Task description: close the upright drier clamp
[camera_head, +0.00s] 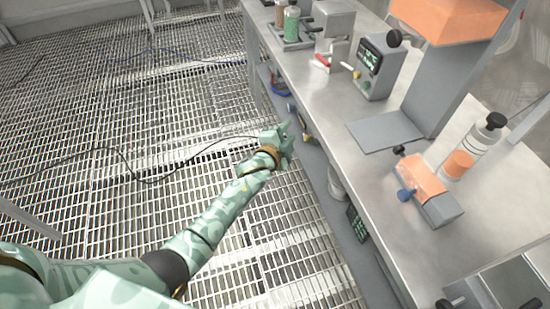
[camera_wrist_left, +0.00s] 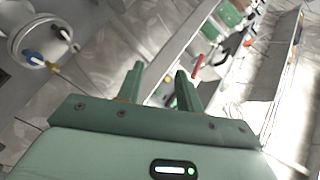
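I cannot tell for certain which part is the drier clamp. A clear upright cylinder with orange filling and a black cap (camera_head: 474,147) stands on the bench at the right. Beside it is a low orange and grey block (camera_head: 432,193) with a blue knob. Farther back is a grey fixture (camera_head: 333,52) with a red lever (camera_head: 322,61). A red part (camera_wrist_left: 198,66) also shows beyond the fingers in the left wrist view. My left gripper (camera_head: 284,139) is beside the bench's left edge, apart from these things. Its fingers (camera_wrist_left: 159,88) are apart and empty. My right gripper is not in view.
The steel bench (camera_head: 370,139) fills the right side, with a lower shelf (camera_head: 312,157) under it. A meter box (camera_head: 380,66), a green bottle (camera_head: 291,24) and a tall grey stand with an orange top (camera_head: 449,18) are on it. The grating floor (camera_head: 120,110) at left carries a black cable.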

